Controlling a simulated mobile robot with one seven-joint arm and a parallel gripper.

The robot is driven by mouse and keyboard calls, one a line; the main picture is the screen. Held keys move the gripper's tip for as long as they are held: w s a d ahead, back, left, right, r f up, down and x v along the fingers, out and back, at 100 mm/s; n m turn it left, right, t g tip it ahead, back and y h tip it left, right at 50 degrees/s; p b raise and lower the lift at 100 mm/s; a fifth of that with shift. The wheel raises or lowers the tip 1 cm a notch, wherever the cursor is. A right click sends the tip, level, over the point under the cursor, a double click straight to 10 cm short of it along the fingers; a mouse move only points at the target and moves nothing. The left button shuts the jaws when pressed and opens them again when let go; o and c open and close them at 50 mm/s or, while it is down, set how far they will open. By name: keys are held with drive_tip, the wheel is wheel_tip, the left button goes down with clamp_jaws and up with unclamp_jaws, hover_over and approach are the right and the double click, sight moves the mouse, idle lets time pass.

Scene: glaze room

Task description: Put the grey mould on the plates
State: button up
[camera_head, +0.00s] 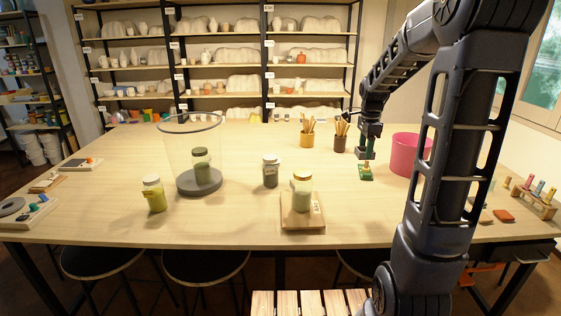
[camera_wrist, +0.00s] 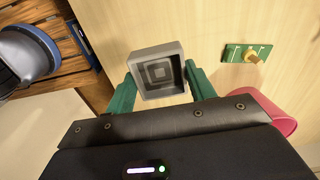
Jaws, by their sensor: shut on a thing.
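The grey mould (camera_wrist: 157,73) is a small square block with nested square ridges on its face, seen in the wrist view. My gripper (camera_wrist: 160,82) has green fingers, one on each side of the mould, and is shut on it. In the head view my gripper (camera_head: 367,154) is over the right part of the table; I cannot make out the mould there. I cannot identify the plates for certain.
A pink bin (camera_head: 408,154) stands right of my gripper, with brush pots (camera_head: 307,139) behind.

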drive_tip(key=w+a+r, duration=0.2)
drive_tip(key=w+a, duration=0.1)
drive_tip(key=w, duration=0.4)
drive_tip(key=w+a+r, duration=0.1)
drive_tip(key=w+a, duration=0.3)
drive_tip(key=w, duration=0.3)
drive_tip(key=w+a+f, duration=0.1)
drive_tip(key=w+a, duration=0.9)
drive_tip(key=a, duration=0.4)
drive_tip(key=w+a, duration=1)
drive_tip(key=a, duration=0.4)
drive_tip(key=f, duration=1.9)
drive_tip(key=shift+s+d+f, duration=0.15)
drive_tip(key=shift+d+f, duration=0.05)
drive_tip(key=shift+f, duration=0.2)
drive_tip(key=shift+f, duration=0.1)
drive_tip(key=o, duration=1)
wheel_tip(320, 180, up, 12)
drive_tip(key=shift+r, duration=0.2)
